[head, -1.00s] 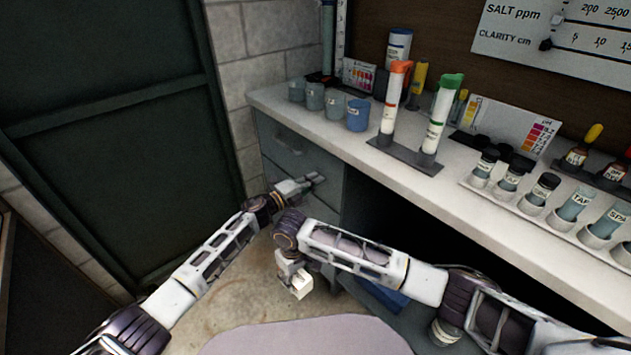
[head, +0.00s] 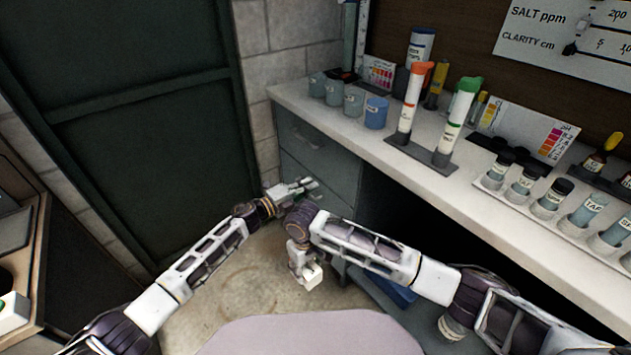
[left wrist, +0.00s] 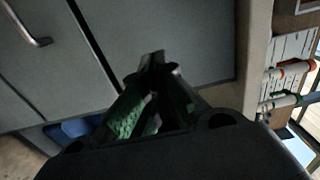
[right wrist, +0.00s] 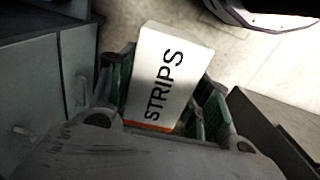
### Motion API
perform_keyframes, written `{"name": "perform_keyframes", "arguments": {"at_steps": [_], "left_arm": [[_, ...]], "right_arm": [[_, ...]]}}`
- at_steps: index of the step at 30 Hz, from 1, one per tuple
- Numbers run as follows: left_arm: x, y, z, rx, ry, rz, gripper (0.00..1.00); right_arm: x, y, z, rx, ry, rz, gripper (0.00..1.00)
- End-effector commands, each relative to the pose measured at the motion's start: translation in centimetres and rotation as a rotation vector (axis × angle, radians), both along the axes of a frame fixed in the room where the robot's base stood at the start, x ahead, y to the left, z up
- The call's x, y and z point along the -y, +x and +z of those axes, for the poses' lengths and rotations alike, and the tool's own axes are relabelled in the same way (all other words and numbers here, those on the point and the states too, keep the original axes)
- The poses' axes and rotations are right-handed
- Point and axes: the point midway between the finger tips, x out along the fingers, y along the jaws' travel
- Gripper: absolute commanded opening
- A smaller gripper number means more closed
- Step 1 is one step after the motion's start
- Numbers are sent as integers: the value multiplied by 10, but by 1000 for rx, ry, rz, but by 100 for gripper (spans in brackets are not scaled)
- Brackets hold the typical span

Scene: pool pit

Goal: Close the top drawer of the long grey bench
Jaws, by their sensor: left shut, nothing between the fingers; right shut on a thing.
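The long grey bench (head: 400,165) has a pale top and grey drawers at its left end. Its top drawer (head: 318,152) looks flush or nearly flush under the worktop; a small gap cannot be ruled out. My left gripper (head: 306,187) is shut and empty, low in front of the drawer fronts. In the left wrist view its fingertips (left wrist: 155,62) are close to a grey front (left wrist: 185,30); contact is unclear. A handle (left wrist: 42,41) shows on the neighbouring front. My right gripper (right wrist: 163,95) is shut on a white box marked STRIPS (right wrist: 168,72), below the worktop.
Cups (head: 376,112), tubes in a stand (head: 430,155) and a rack of bottles (head: 525,190) stand on the worktop. A dark green door (head: 130,120) is at left. A dark open knee space lies right of the drawers. Another worktop (head: 18,235) edges in at far left.

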Motion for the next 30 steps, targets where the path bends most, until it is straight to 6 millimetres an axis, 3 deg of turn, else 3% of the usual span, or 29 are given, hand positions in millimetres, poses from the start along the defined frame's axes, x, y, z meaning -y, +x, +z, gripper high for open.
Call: {"name": "perform_keyframes", "arguments": {"at_steps": [12,30], "left_arm": [[-31,-22,0,-1,1,-1,0],[-34,-23,0,0,1,-1,0]], "right_arm": [[0,0,8,0,0,0,24],[0,0,8,0,0,0,24]]}}
